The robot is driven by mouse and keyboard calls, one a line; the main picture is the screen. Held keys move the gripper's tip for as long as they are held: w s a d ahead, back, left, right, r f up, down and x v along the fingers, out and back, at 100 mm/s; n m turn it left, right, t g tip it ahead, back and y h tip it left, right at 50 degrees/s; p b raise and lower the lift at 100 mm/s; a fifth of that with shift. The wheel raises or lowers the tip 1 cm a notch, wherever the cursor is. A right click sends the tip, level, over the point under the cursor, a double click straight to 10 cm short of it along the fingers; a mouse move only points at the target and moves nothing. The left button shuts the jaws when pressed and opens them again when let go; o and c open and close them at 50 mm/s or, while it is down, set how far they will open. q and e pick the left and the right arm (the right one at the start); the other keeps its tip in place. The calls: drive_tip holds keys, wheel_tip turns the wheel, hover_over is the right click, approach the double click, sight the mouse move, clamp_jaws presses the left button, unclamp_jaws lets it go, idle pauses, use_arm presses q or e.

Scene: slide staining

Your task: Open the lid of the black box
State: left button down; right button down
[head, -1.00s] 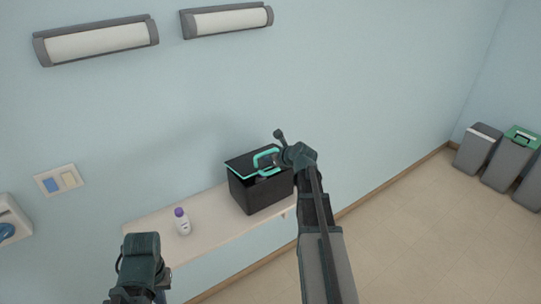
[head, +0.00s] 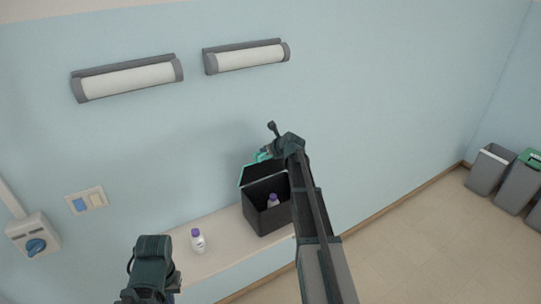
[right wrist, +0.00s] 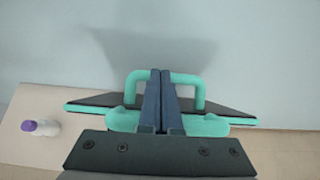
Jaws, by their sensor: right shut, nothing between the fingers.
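The black box (head: 266,217) stands on the shelf with its lid (head: 254,173) tilted up toward the wall. A white bottle with a purple cap (head: 272,201) shows inside the box. My right gripper (head: 266,153) is at the lid's teal handle. In the right wrist view, the shut fingers (right wrist: 161,76) are at the middle of the teal handle (right wrist: 188,78), with nothing between them. The lid (right wrist: 85,103) shows behind them, edged in teal. Part of my left arm shows at the lower left of the head view, but its fingers do not.
Another white bottle with a purple cap (head: 197,241) stands on the shelf (head: 215,256), left of the box. The wall (head: 400,90) is close behind. Grey bins (head: 489,169) stand on the floor at far right. Shelf room is free left of the box.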

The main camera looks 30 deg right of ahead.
drive_tip(key=shift+w+a+r, duration=0.1)
drive_tip(key=shift+w+r, duration=0.05)
drive_tip(key=shift+w, duration=0.9)
drive_tip(key=shift+w+a+r, duration=0.1)
drive_tip(key=shift+w, duration=0.9)
